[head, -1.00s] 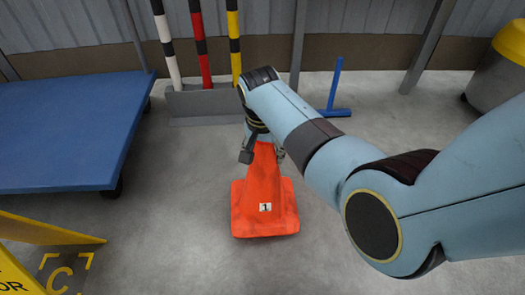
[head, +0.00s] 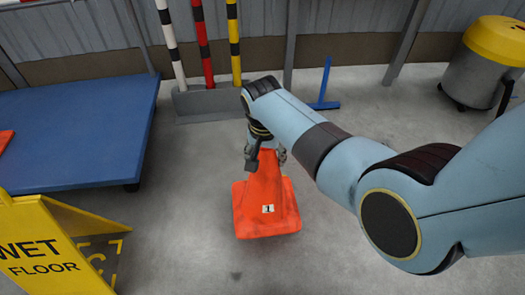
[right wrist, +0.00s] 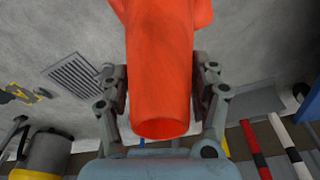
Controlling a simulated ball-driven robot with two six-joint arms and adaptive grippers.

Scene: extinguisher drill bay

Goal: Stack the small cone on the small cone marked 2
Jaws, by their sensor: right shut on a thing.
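An orange cone (head: 268,205) with a small label marked 1 is upright in the middle of the head view. My right gripper (head: 266,156) is shut on its top. In the right wrist view the same cone (right wrist: 160,75) lies between the two fingers (right wrist: 161,95), its open tip toward the camera. I cannot tell for sure whether its base touches the floor. A cone marked 2 is not visible. My left gripper is not in view.
A blue platform (head: 75,130) stands at left, with a bit of an orange thing (head: 4,139) at its edge. A yellow wet floor sign (head: 40,245) is at front left. Striped poles (head: 204,45) in a grey base, a blue stand (head: 324,85) and a yellow-lidded bin (head: 490,60) are behind.

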